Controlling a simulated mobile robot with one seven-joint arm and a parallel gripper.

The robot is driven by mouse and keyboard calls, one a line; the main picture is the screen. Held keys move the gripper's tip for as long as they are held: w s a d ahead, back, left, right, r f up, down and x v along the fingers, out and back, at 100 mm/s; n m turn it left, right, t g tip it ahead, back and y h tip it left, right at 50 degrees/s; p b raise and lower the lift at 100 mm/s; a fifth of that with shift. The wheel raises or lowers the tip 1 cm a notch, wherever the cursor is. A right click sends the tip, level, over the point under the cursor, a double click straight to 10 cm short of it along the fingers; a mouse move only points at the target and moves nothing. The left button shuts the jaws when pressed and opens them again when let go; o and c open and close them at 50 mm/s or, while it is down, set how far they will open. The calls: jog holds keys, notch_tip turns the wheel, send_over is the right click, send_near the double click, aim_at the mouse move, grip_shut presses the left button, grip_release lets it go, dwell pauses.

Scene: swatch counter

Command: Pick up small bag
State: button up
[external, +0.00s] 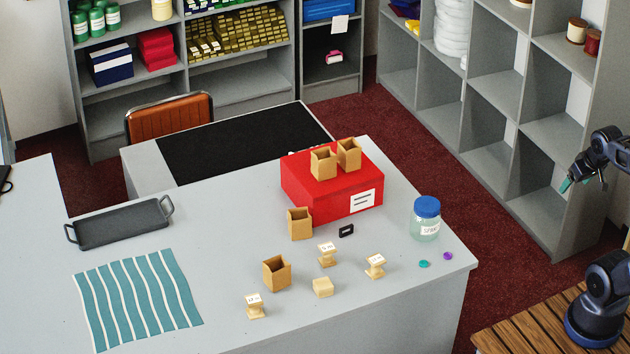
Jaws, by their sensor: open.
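Several small open-topped tan bags, boxy in shape, show in the external view. Two stand on top of the red box (310,200): a left bag (323,163) and a right bag (349,154). A third bag (300,224) stands on the counter at the red box's front left corner. A fourth bag (277,274) stands nearer the front. I cannot tell which one is the small bag. My gripper (585,184), with a teal fingertip, is open and empty at the far right, off the counter and well apart from all the bags.
A blue-lidded jar (425,220) stands at the counter's right. A grey tray (122,224) and striped cloth (137,300) lie left. The counter's middle left is clear.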

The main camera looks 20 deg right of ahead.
jog(key=w+a+r+n+h, duration=0.15)
jog(key=w+a+n, duration=0.3)
jog(key=w, duration=0.45)
jog(key=w+a+r+n+h, duration=0.1)
jog(key=w+a+r+n, duration=0.15)
jog(key=w+n, duration=0.45)
jog(key=w+a+f+n+t+h, duration=0.25)
jog(key=w+a+n, duration=0.35)
jog(key=w+a, duration=1.05)
jog(key=n+t+y, duration=0.2)
jog(key=n+t, duration=0.5)
jog(key=n, duration=0.9)
send_near(301, 220)
jog(key=shift+x, duration=5.1)
jog(key=shift+d+r, duration=0.1)
jog(key=c, duration=1)
